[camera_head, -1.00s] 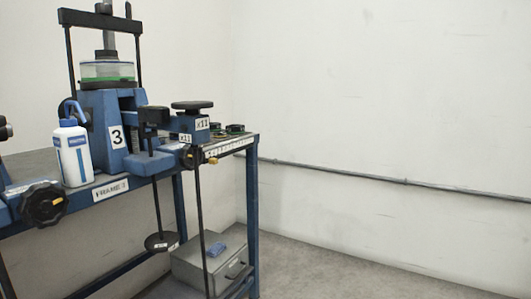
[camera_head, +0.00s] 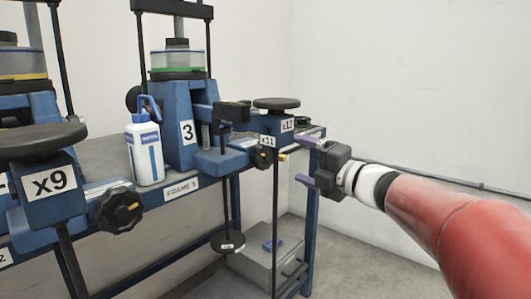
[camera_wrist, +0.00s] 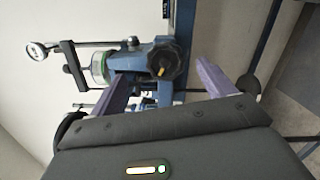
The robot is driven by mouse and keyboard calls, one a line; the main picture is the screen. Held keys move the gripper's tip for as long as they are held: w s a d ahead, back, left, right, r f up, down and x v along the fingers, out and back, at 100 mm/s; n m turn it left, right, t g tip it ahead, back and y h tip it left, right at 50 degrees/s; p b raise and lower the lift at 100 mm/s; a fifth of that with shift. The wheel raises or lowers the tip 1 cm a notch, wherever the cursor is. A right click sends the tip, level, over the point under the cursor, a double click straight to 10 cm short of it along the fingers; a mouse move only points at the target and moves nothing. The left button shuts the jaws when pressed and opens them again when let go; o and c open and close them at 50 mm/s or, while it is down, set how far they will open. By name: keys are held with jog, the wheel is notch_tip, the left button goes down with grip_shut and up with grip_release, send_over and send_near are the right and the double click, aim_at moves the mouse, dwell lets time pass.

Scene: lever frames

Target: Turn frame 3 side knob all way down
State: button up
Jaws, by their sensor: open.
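Frame 3 (camera_head: 175,120) is a blue lever stand on the bench with a "3" label and a green-ringed clear cup on top. Its side knob (camera_head: 263,157), black with a yellow mark, is below the x11 label; a large black knob that seems to be the same one fills the middle of the wrist view (camera_wrist: 165,62). My gripper (camera_head: 306,161) is open and empty at the bench's right end, to the right of the knob. In the wrist view its purple fingers (camera_wrist: 160,78) spread either side of the knob, apparently short of it.
A white bottle (camera_head: 145,153) stands left of frame 3. Another large black knob (camera_head: 118,207) and the X9 lever weight (camera_head: 45,185) are at the left. A hanging weight (camera_head: 228,241) and a grey box (camera_head: 268,268) are below the bench. The right side is free floor and wall.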

aim_at(267, 156)
jog(key=shift+a+f+n+g+y, duration=0.2)
jog(key=shift+a+n+g+y, duration=0.1)
jog(key=shift+a+n+g, duration=0.25)
jog(key=shift+a+f+n+g+y, duration=0.15)
jog(key=shift+a+n+g+y, duration=0.25)
jog(key=shift+n, duration=0.25)
jog(key=p+x, duration=0.2)
jog(key=x, duration=0.7)
jog(key=shift+d, duration=0.15)
jog(key=c, duration=1.3)
